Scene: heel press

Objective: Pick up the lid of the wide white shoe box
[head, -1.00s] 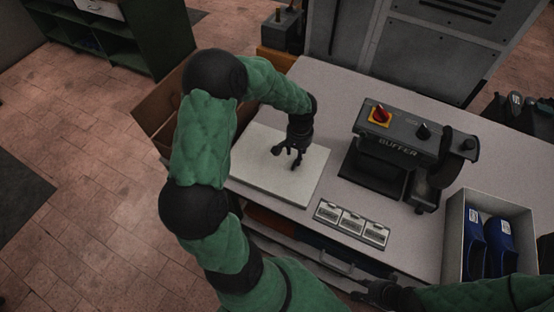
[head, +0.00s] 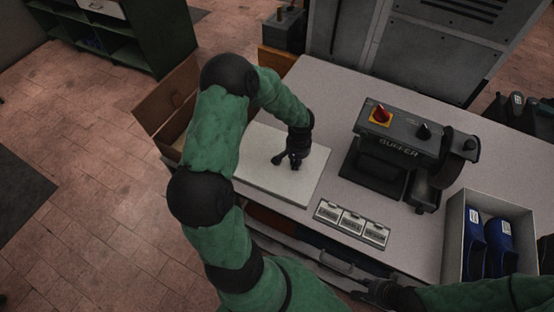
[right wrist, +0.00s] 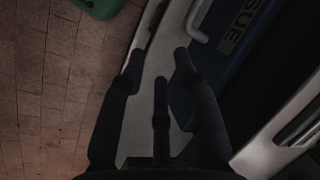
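A flat, pale rectangular slab (head: 260,177), which looks like the lid, lies on the left part of the workbench. My left gripper (head: 286,164) points down over its middle, fingers slightly apart. I cannot tell whether the fingertips touch the slab. A white open box (head: 453,232) with blue shoes (head: 485,245) in it stands at the right of the bench. My right gripper (head: 366,293) is low at the bench's front edge, away from the slab. In the right wrist view the right gripper (right wrist: 157,75) has its fingers apart with nothing between them.
A dark buffer machine (head: 400,150) with a red knob stands right of the slab. Several labelled plates (head: 352,222) lie at the front of the bench (head: 340,85). A brown cardboard box (head: 165,100) stands at the bench's left side.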

